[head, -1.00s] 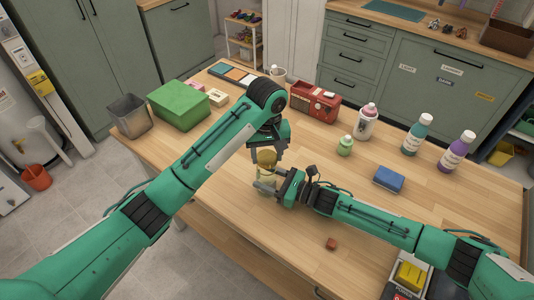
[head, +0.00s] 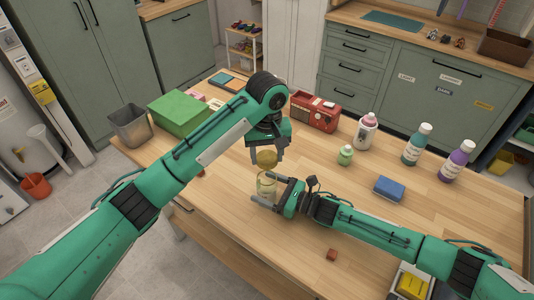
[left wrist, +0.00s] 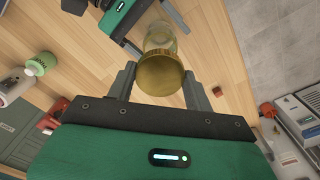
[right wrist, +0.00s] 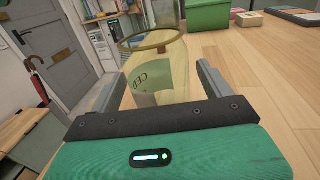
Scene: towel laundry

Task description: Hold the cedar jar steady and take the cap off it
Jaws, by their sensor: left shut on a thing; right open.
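The cedar jar (head: 266,184) is clear glass and stands upright and open-topped on the table. The right wrist view shows its open rim and a pale label (right wrist: 150,80) with partly readable lettering. The round golden cap (head: 267,158) is off the jar, just above its mouth. My left gripper (head: 267,152) is shut on the cap, which fills the space between its fingers in the left wrist view (left wrist: 160,74). My right gripper (head: 270,191) is open, low at the jar, with one finger on each side of it; gaps show beside the glass in the right wrist view.
A red radio (head: 315,112), a green box (head: 181,114) and a grey bin (head: 130,126) stand farther back. A small green bottle (head: 346,155), a blue sponge (head: 389,188) and larger bottles are to the right. A small brown block (head: 331,254) lies near the front. Table around the jar is clear.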

